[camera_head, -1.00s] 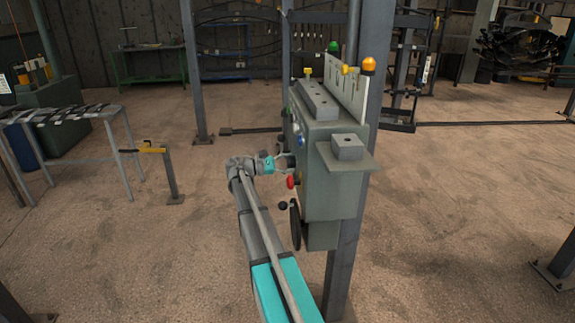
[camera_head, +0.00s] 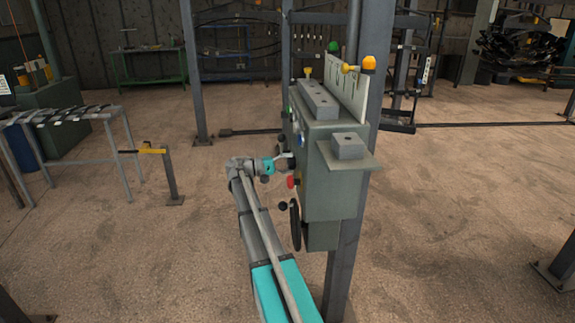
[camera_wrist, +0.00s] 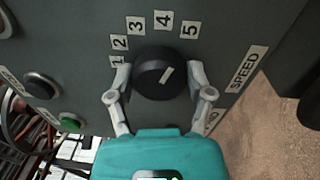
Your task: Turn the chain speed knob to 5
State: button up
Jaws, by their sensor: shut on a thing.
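The chain speed knob (camera_wrist: 150,66) is a round black dial with a white mark, on a grey-green panel. In the wrist view the mark slants up and to the right, roughly toward the label 5 (camera_wrist: 190,30). Labels 1 to 4 curve away to its left, and a SPEED label (camera_wrist: 243,69) is at the right. My gripper (camera_wrist: 160,76) is shut on the knob, one finger on each side. In the head view my gripper (camera_head: 282,161) reaches the left face of the control box (camera_head: 335,195); the knob is too small to make out there.
A red button (camera_head: 293,182) and a black handwheel (camera_head: 295,225) are on the box below my gripper. In the wrist view a green button (camera_wrist: 69,123) and a black button (camera_wrist: 41,86) are left of the knob. Open floor lies left of the box.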

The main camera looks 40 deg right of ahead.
jog(key=shift+w+d+r+m, duration=0.1)
jog(key=shift+w+m, duration=0.05)
jog(key=shift+m, duration=0.75)
jog(key=o, duration=1.1)
jog(key=s+a+f+n+t+y+p, duration=0.2)
jog(key=s+a+y, duration=0.3)
jog(key=a, duration=0.9)
jog(key=s+a+f+n+t+y+p, duration=0.2)
jog(key=s+a+f+t+y+p, duration=0.1)
jog(key=a, duration=1.2)
jog(key=s+a+f+n+t+y+p, duration=0.2)
jog(key=s+a+y+p, duration=0.4)
jog(key=a, duration=0.8)
jog(key=shift+s+a+f+n+t+y, duration=0.1)
jog(key=shift+s+f+n+t+y, duration=0.05)
jog(key=shift+s+f+t+y, duration=0.3)
jog(key=shift+s+a+f+n+t+y, duration=0.1)
jog(key=shift+s+t+y, duration=0.25)
jog(key=shift+s, duration=0.25)
jog(key=shift+s+a+f+n+t+y, duration=0.15)
jog(key=shift+s+f+t+y, duration=0.15)
jog(key=shift+s+t, duration=0.25)
